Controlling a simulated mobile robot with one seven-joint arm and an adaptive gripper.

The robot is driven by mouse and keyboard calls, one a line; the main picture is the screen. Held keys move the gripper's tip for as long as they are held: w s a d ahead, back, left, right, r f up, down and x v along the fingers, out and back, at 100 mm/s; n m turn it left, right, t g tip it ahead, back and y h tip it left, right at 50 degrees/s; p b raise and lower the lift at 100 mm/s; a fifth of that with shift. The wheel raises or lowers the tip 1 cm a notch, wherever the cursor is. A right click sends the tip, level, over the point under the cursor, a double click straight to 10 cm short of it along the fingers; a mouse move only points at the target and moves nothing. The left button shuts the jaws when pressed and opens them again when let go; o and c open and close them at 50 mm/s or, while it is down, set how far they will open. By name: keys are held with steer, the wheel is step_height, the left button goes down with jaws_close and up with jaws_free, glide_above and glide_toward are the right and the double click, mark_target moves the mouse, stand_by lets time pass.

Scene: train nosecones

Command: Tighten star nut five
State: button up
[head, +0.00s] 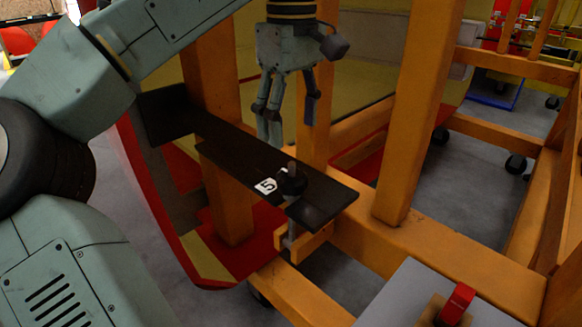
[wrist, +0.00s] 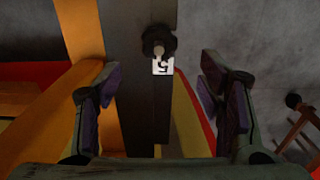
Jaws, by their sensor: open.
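Star nut five (head: 291,181) is a dark knob on a bolt, standing upright on a black plate (head: 238,147). A white label with the number 5 (head: 266,186) lies just left of it. My gripper (head: 290,122) hangs above and behind the nut, pointing down, open and empty. In the wrist view the star nut (wrist: 158,41) shows past the fingertips, at the top centre, with the label (wrist: 162,66) just below it. My gripper's fingers (wrist: 164,95) stand apart on either side of the black plate (wrist: 140,110), not touching the nut.
Orange beams (head: 420,110) frame the plate on the right and behind. A red and yellow nosecone shell (head: 160,205) curves along the left. A grey box with a red handle (head: 457,302) stands at the lower right. Grey floor shows between the frames.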

mark_target(292, 174)
step_height(292, 174, down, 9)
steer(key=shift+f+b, duration=0.15)
steer(key=shift+b, duration=0.15)
steer(key=c, duration=1.1)
steer(key=shift+c, duration=0.2)
